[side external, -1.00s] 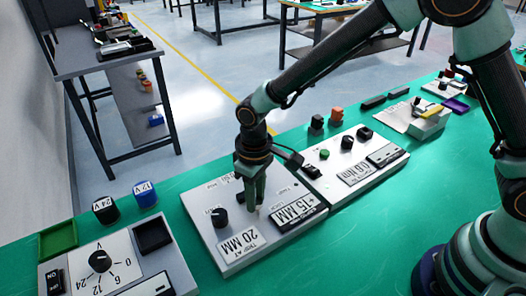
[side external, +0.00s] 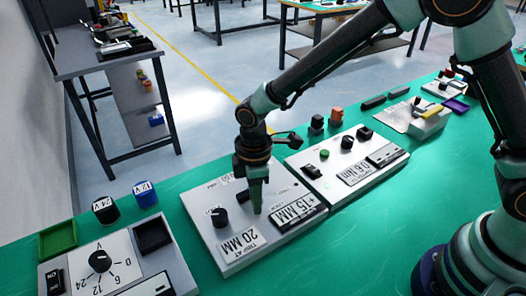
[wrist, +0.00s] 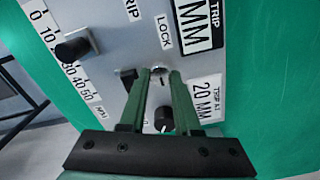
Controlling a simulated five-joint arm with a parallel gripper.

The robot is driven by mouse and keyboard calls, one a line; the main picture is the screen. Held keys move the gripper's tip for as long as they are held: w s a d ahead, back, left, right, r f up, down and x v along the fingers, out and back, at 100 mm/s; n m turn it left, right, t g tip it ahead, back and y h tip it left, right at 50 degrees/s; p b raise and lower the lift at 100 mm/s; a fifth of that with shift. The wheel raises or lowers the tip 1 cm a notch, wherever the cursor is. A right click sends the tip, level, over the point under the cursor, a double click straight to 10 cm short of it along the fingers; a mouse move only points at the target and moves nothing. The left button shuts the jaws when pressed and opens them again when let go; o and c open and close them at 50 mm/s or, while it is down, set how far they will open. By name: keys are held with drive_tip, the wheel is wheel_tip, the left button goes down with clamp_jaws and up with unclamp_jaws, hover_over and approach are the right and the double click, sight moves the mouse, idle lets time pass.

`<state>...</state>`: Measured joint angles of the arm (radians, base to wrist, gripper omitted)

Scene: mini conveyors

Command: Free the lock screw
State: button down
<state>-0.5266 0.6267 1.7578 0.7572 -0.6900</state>
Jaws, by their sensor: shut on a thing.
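The lock screw (wrist: 159,70) is a small silver head below the LOCK label (wrist: 164,32) on a light grey panel (side external: 237,222). My gripper (wrist: 161,74) is shut on it, with a green finger on either side of the head. In the side view my gripper (side external: 256,211) points straight down at the panel, and its fingers hide the screw there. A black knob (wrist: 163,119) shows between the fingers in the wrist view, and in the side view a black knob (side external: 219,217) stands left of my gripper.
A black slider knob (wrist: 75,46) sits by a 0 to 50 scale. A TRIP AT 20 MM plate (side external: 239,243) and a 15 MM display (side external: 298,210) are close to the fingers. Another panel (side external: 325,180) with knobs adjoins at the right.

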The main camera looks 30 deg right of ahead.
drive_tip(key=shift+r+n, duration=0.1)
drive_tip(key=shift+n, duration=0.2)
drive_tip(key=c, duration=0.6)
unclamp_jaws()
wheel_tip(320, 180, up, 12)
idle(0.4)
